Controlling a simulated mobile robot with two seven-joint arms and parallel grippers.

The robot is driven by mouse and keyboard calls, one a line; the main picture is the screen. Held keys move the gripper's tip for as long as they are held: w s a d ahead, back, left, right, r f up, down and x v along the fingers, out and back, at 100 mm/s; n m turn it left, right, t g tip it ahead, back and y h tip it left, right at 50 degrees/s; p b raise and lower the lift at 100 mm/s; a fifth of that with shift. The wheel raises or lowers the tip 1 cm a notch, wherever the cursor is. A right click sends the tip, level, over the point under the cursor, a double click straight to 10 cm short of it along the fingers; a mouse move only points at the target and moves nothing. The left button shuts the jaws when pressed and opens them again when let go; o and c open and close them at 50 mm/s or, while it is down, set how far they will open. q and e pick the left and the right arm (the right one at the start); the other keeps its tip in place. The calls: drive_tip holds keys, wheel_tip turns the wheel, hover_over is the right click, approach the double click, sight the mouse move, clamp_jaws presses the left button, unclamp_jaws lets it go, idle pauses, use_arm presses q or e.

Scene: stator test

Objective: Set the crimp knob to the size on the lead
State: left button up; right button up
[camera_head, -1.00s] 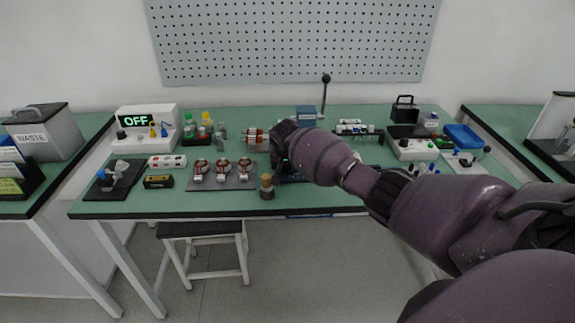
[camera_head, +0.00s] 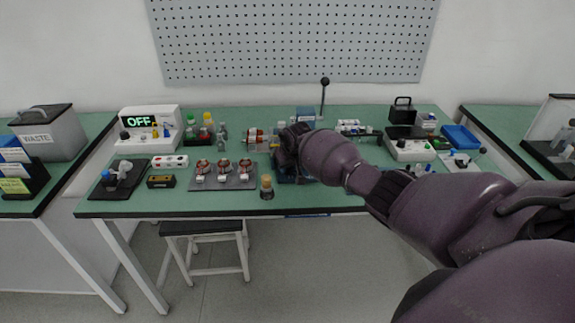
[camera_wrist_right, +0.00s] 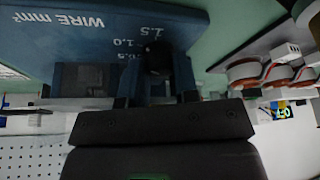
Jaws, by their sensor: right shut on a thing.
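The crimp unit (camera_wrist_right: 60,40) is a dark blue block marked "WIRE mm²" with 0.5, 1.0 and 1.5, upside down in the right wrist view. Its black knob (camera_wrist_right: 155,58) sits beside these numbers, between the fingers of my right gripper (camera_wrist_right: 156,72). The gripper is shut on the knob; the knob's pointer is too dark to read. In the head view my right gripper (camera_head: 284,157) hides most of the unit, and a blue part (camera_head: 290,179) shows below it. I cannot make out the lead or its size. My left gripper is not in view.
A grey tray (camera_head: 243,184) with three copper-wound stators lies left of the gripper. A small cork-topped bottle (camera_head: 266,186) stands near the front edge. A white tester (camera_head: 160,140) reads OFF at the left. A black lever (camera_head: 324,95) stands behind; a blue tray (camera_head: 461,135) lies right.

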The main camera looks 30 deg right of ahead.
drive_tip(key=shift+n, duration=0.4)
drive_tip(key=o, duration=0.8)
drive_tip(key=shift+o, duration=0.6)
